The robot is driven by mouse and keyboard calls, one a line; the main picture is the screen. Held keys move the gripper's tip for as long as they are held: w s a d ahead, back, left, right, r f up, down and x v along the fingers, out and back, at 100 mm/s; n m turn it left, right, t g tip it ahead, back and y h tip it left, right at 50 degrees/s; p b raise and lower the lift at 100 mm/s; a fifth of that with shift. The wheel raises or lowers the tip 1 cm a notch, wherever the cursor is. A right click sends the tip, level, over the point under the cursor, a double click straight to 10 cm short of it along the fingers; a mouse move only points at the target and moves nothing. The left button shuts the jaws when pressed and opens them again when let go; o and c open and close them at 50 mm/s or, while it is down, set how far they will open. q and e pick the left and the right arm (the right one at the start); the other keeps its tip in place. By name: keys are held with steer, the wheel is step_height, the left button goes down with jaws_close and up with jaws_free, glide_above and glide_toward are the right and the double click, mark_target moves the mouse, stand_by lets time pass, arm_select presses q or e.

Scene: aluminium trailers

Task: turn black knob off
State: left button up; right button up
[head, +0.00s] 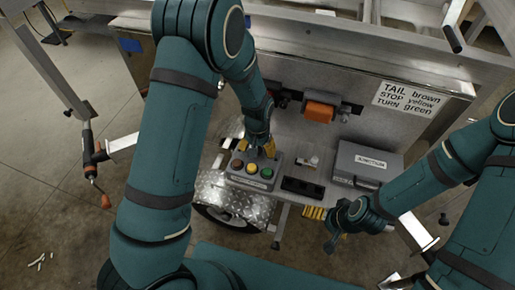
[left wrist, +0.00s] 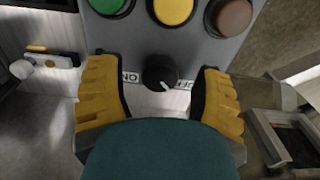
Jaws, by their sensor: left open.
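The black knob (left wrist: 158,72) is on the face of a grey control box, between an upside-down ON label on the left and an OFF label on the right in the left wrist view. Its white pointer mark slants down and right. My left gripper (left wrist: 158,80) is open, with one yellow finger on each side of the knob and gaps between. In the head view my left gripper (head: 263,146) is over the far edge of the control box (head: 252,183), hiding the knob. My right gripper (head: 318,213) is low, right of the box; its opening is unclear.
A grey junction box (head: 367,165) and a black block (head: 303,187) stand to the right. An orange part (head: 319,111) is on the panel behind.

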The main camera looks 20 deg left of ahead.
arm_select(q)
step_height(320, 180, up, 12)
stand_by(0.5)
steer(key=shift+f, duration=0.15)
